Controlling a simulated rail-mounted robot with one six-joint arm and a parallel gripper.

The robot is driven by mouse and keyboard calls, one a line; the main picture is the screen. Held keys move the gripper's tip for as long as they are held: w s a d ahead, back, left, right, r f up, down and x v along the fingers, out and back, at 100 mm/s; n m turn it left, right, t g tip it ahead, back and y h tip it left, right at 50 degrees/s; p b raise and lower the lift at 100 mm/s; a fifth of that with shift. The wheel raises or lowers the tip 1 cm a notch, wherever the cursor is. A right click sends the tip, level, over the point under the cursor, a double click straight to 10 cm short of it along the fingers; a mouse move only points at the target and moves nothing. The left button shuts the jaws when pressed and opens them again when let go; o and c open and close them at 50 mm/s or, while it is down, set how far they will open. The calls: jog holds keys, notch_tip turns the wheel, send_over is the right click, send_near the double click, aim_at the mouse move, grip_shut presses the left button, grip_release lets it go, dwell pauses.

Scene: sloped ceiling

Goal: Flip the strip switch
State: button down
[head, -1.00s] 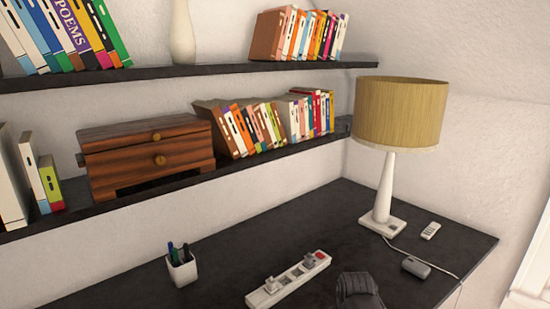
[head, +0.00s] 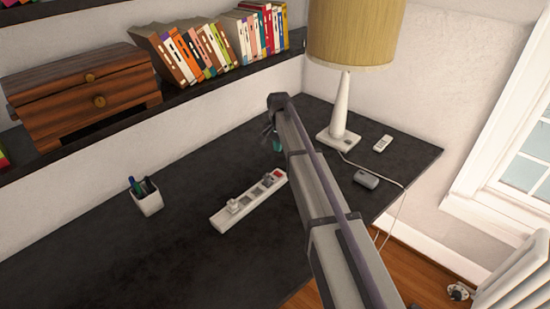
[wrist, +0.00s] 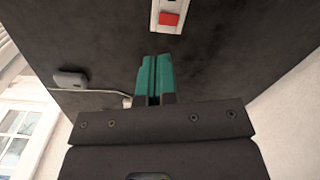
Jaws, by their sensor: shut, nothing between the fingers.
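A white power strip (head: 243,203) lies diagonally on the dark desk in the head view. Its red switch (head: 278,175) is at the far right end. A plug sits in the strip's near left end. The wrist view shows the red switch (wrist: 169,19) at the top, on the end of the white strip (wrist: 167,6). My gripper (head: 277,142) is above the desk, behind the switch end in the head view and partly hidden by my arm. In the wrist view its green fingers (wrist: 154,78) are together and empty, pointing toward the switch with a gap of dark desk visible between.
A lamp (head: 345,110) stands to the right of the strip, with a small grey box (head: 366,179) on its cord and a white phone (head: 383,144) nearby. A pen cup (head: 147,198) stands at left. A bookshelf (head: 200,85) runs above the desk's back.

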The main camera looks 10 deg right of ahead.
jog(key=m, duration=0.2)
send_over(276, 172)
jog(key=shift+m, duration=0.9)
jog(key=shift+f, duration=0.2)
notch_tip(276, 172, down, 14)
jog(key=b, duration=1.4)
jog(key=shift+r, duration=0.2)
jog(key=shift+w+f+b, duration=0.1)
jog(key=shift+f+b, duration=0.4)
jog(key=shift+b, duration=0.15)
jog(key=shift+r+p, duration=0.3)
jog(key=shift+r, duration=0.05)
